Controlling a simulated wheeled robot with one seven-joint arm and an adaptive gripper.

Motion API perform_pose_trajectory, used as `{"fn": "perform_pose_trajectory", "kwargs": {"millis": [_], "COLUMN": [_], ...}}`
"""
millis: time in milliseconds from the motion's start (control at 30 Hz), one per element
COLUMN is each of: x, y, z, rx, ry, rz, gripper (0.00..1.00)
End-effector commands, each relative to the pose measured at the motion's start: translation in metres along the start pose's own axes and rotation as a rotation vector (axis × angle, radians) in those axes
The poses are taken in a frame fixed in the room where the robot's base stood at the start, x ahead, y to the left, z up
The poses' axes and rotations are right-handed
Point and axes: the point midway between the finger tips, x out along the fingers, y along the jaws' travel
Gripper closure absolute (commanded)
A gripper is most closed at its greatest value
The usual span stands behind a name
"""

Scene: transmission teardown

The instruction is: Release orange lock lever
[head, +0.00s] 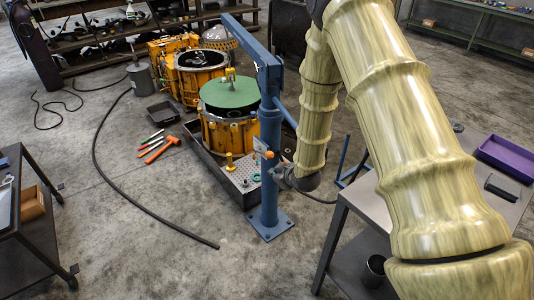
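A small orange lever (267,154) sits on the blue crane post (270,185), about midway up its column. It is only a few pixels across, so its exact angle is hard to read. My gripper (280,172) is at the lower end of my arm, just right of the post and a little below the lever. In this view it appears very close to the post; I cannot tell whether it touches. Its fingers are small and dark, and whether they are open or shut does not show.
An orange transmission housing with a green round cover (229,93) stands in a dark tray behind the post. Hand tools (158,148) and a long black hose (125,195) lie on the floor. A grey table with a purple tray (505,158) is at right. A dark cart (40,225) is at left.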

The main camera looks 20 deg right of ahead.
Motion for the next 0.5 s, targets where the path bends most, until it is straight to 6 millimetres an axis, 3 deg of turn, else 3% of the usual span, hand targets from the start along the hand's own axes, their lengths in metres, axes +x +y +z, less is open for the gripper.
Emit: {"fn": "perform_pose_trajectory", "kwargs": {"millis": [33,100,200,300,500], "x": [0.005,0.007,0.007,0.008,0.024], "y": [0.019,0.038,0.056,0.063,0.065], "z": [-0.025,-0.053,-0.079,-0.091,-0.096], "rx": [-0.040,-0.090,-0.136,-0.157,-0.161], "ry": [0.050,0.101,0.147,0.167,0.169], "rz": [0.020,0.039,0.057,0.066,0.066], "gripper": [1.00,1.00,1.00,1.00,1.00]}}
